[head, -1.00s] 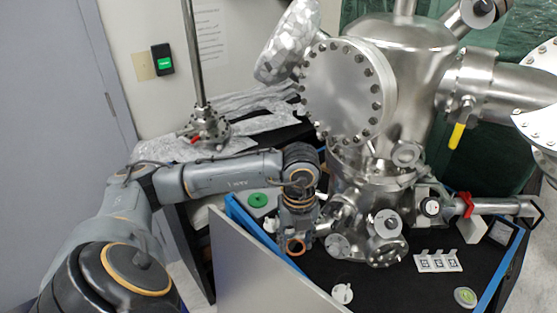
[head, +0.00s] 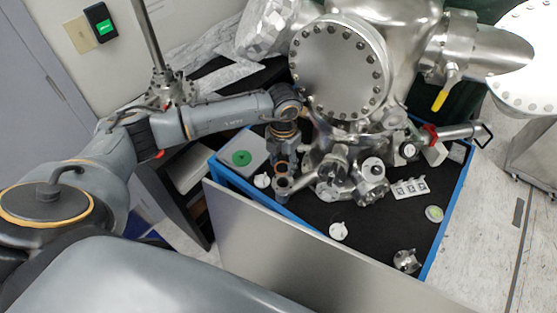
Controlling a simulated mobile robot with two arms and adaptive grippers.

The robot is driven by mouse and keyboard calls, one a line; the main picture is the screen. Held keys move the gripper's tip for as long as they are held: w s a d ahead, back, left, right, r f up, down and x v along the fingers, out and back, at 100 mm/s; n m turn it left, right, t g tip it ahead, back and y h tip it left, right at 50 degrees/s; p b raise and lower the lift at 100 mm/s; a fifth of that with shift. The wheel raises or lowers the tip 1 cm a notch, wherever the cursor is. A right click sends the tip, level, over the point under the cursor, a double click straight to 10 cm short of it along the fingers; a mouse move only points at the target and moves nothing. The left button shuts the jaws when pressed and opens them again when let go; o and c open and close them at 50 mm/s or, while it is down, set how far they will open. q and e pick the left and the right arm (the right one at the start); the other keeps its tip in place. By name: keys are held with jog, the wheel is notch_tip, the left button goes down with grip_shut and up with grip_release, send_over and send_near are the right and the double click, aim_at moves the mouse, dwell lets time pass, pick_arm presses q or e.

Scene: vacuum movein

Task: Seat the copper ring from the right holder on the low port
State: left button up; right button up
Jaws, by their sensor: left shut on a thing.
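My left gripper (head: 282,172) points down just left of the steel chamber's lower ports. It is shut on a small copper ring (head: 281,167), seen as an orange rim at the fingers. The ring appears beside the ports; the picture is too small to tell whether it touches one. Several short steel ports, one of them facing front (head: 327,190), ring the chamber's base; I cannot tell which is the low port. One small white holder (head: 262,180) stands left of the gripper, another (head: 338,231) near the front. My right gripper is not in view.
The black cart top has a blue rim (head: 447,215) and a grey panel (head: 300,255) along its front. A white marked block (head: 410,189), a round green-topped piece (head: 434,213) and a steel fitting (head: 405,261) lie at right. A green disc (head: 241,158) lies at left.

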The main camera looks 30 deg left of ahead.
pick_arm(q)
jog(key=shift+w+d+f+b, duration=0.1)
jog(key=shift+f+b, duration=1.55)
jog(key=shift+f, duration=1)
jog(key=shift+f+b, duration=0.45)
jog(key=shift+f, duration=0.05)
jog(key=shift+f+b, duration=0.15)
jog(key=shift+b, duration=0.25)
jog(key=shift+f+b, duration=0.35)
